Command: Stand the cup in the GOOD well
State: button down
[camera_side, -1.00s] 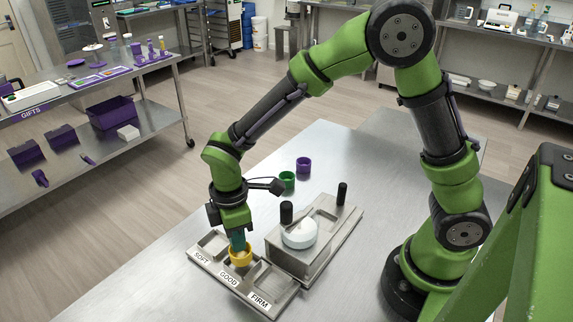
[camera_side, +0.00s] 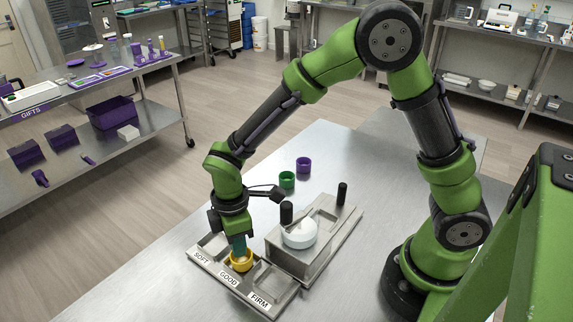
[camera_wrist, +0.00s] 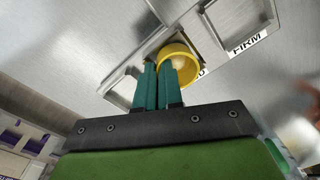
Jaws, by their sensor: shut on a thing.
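The yellow cup (camera_side: 241,262) is upright at the middle well, the one labelled GOOD, of the metal tray (camera_side: 205,262). Its base is hidden, so I cannot tell whether it touches the well floor. My gripper (camera_side: 239,249) points down at the cup. In the wrist view its teal fingers (camera_wrist: 158,72) are shut on the near wall of the yellow cup (camera_wrist: 188,57), and something pale shows inside the cup. The SOFT and FIRM wells hold nothing that I can see.
A metal depositor block (camera_side: 300,262) with a white round part (camera_side: 299,234) and black knobs stands close right of the tray. A green cup (camera_side: 287,179) and a purple cup (camera_side: 303,165) stand behind on the table. The table's left front is clear.

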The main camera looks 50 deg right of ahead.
jog(key=c, duration=1.2)
grip_release()
jog(key=shift+r, duration=0.1)
notch_tip(320, 180, up, 17)
jog(key=shift+w+d, duration=0.15)
jog(key=shift+w, duration=0.1)
jog(key=s+d+r+m+t+y, duration=0.1)
jog(key=s+d+r+m+t, duration=0.2)
jog(key=s+d+m+t, duration=0.4)
jog(key=s+d+m, duration=0.4)
jog(key=d+m, duration=0.2)
jog(key=m, duration=0.3)
jog(key=shift+s+r+t+y, duration=0.3)
jog(key=shift+s+r+y, duration=0.05)
jog(key=shift+y, duration=0.05)
